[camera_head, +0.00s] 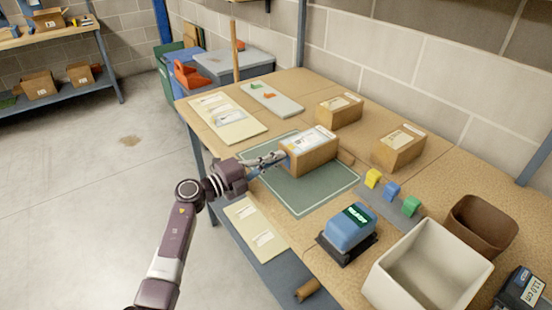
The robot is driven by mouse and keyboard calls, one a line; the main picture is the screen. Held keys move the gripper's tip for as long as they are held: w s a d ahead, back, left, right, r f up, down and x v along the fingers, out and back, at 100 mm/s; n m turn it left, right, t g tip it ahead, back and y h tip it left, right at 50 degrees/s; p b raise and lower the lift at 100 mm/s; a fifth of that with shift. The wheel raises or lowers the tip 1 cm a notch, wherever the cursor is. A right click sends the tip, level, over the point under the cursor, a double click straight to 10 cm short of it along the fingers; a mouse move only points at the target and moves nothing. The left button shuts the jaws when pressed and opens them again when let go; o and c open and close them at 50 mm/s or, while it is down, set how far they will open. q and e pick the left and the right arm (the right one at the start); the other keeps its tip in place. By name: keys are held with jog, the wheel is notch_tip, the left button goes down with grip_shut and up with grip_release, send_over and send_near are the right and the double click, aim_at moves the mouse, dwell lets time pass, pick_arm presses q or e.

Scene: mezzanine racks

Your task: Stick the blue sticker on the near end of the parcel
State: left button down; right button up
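The parcel (311,158) is a brown carton with a white label on top, lying on a green mat (310,195) on the bench. My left gripper (276,162) is at the parcel's left end, with its fingers close to or touching that end; I cannot tell which. A small bit of blue shows under the fingers, but I cannot tell if it is the blue sticker. A pale card (270,98) behind the mat carries a green and an orange-red sticker, with no blue one visible on it. My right gripper is out of view.
Two more cartons (339,111) (398,150) stand behind the parcel. Yellow, blue and green blocks (392,190), a blue device (348,230) reading "READY", a white bin (428,270) and a brown bin (482,225) crowd the right. The mat's front part is clear.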

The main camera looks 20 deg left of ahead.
pick_arm(q)
jog(key=c, duration=2.6)
grip_release()
jog(key=shift+c, duration=0.2)
jog(key=o, duration=0.6)
jog(key=shift+d, duration=0.1)
jog(key=shift+c, duration=0.2)
jog(key=shift+o, duration=0.3)
jog(key=shift+o, duration=1.3)
jog(key=shift+p+v, duration=0.6)
jog(key=shift+v, duration=0.65)
jog(key=shift+p+v, duration=0.5)
jog(key=shift+v, duration=1.75)
